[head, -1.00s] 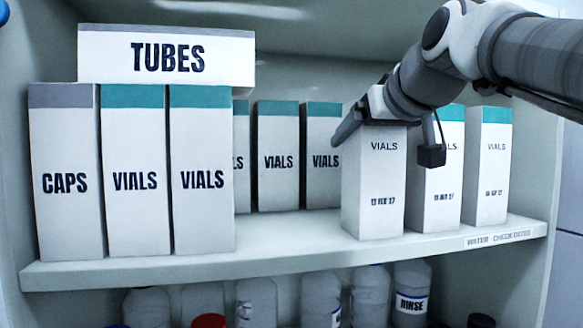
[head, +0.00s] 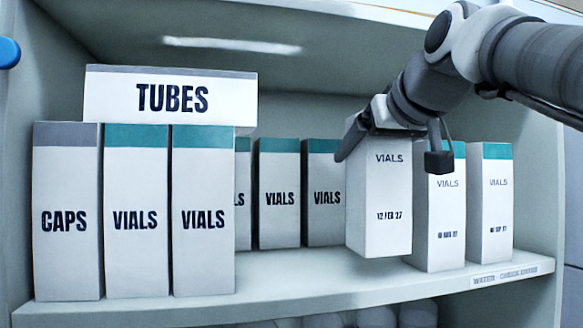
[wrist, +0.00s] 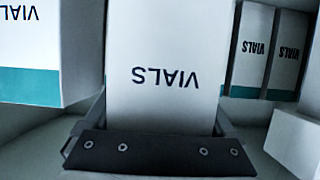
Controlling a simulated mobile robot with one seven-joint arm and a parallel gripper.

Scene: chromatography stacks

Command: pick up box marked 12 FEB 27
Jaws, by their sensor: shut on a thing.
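The box marked 12 FEB 27 (head: 378,215) is white with VIALS printed near its top. My gripper (head: 376,128) is shut on the top of this box, and the gripper hides the box's upper edge. The box hangs above the shelf board, its bottom clear of the surface, slightly tilted. In the wrist view the box (wrist: 160,60) fills the middle, its VIALS label upside down, between the fingers of my gripper (wrist: 160,125).
Two teal-topped VIALS boxes (head: 439,215) (head: 490,205) stand close on the right. Several VIALS boxes (head: 279,200) stand behind to the left. A CAPS box (head: 66,215), two VIALS boxes (head: 137,215) and a TUBES box (head: 170,97) on top form the left stack. The shelf board (head: 300,285) is bare in front.

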